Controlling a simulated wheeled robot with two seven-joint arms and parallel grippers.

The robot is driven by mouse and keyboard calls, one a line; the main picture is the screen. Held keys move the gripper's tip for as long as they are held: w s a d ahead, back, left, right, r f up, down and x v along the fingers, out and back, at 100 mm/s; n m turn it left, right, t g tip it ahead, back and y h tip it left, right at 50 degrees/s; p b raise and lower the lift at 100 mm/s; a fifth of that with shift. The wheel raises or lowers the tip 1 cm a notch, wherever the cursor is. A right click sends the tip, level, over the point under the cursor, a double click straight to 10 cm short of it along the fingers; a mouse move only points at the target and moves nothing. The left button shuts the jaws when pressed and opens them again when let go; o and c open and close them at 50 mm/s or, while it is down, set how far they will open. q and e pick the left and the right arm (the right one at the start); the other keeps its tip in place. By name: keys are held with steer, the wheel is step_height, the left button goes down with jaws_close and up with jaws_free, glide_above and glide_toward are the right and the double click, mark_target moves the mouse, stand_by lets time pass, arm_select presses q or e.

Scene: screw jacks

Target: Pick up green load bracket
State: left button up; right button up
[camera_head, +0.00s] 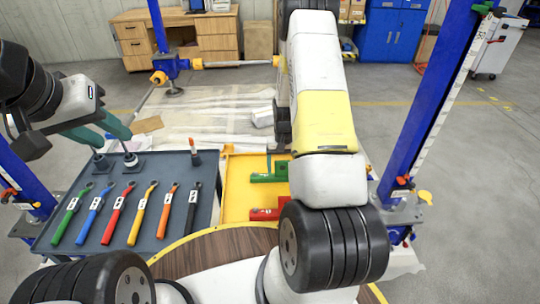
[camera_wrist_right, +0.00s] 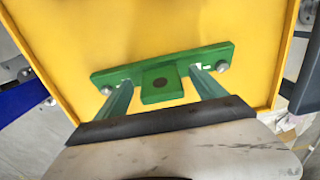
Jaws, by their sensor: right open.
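The green load bracket (camera_head: 262,178) lies in the yellow tray (camera_head: 236,190), partly hidden behind my right arm in the head view. In the right wrist view the green bracket (camera_wrist_right: 160,82) shows as a long bar with a short tab and a dark hole in it. My right gripper (camera_wrist_right: 162,84) is open, with one teal finger on each side of the tab and the tips close to the bar. Contact cannot be told. My left gripper (camera_head: 116,146) is open and empty above the back of the grey tool tray.
A red bracket (camera_head: 266,213) lies nearer in the yellow tray. The grey tray (camera_head: 148,222) at left holds several coloured wrenches. Blue jack posts (camera_head: 428,110) stand around the work area. A round wooden table edge (camera_head: 215,246) is in front.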

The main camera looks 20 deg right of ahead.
steer(key=shift+f, duration=0.2)
steer(key=c, duration=1.7)
steer(key=shift+w+r, duration=0.1)
jaws_close()
